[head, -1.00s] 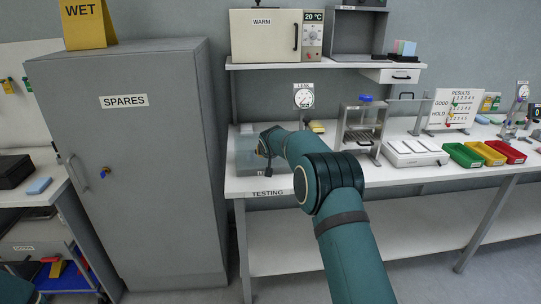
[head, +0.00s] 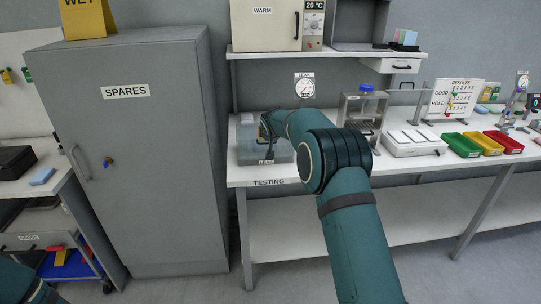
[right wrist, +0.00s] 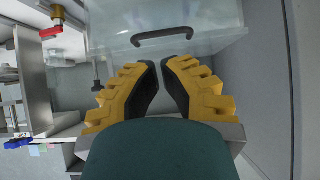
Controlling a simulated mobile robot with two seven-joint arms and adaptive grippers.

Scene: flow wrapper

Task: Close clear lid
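The clear box (head: 283,157) sits on the left end of the white testing bench, with a label on its front. Its clear lid (right wrist: 205,20) shows in the right wrist view with a black bar handle (right wrist: 163,37). My right gripper (right wrist: 161,62) has yellow fingers with black pads. Their tips are almost together, nothing is between them, and they point at the handle without gripping it. In the head view my right gripper (head: 265,130) is at the box, partly hidden by my arm. How far the lid is tilted is hard to tell. My left gripper is out of view.
A grey spares cabinet (head: 150,180) stands left of the bench. A shelf with the warm oven (head: 265,25) is above. Right of the box are a clear-sided stand (head: 362,110), a white device (head: 412,143) and green, yellow and red trays (head: 462,145).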

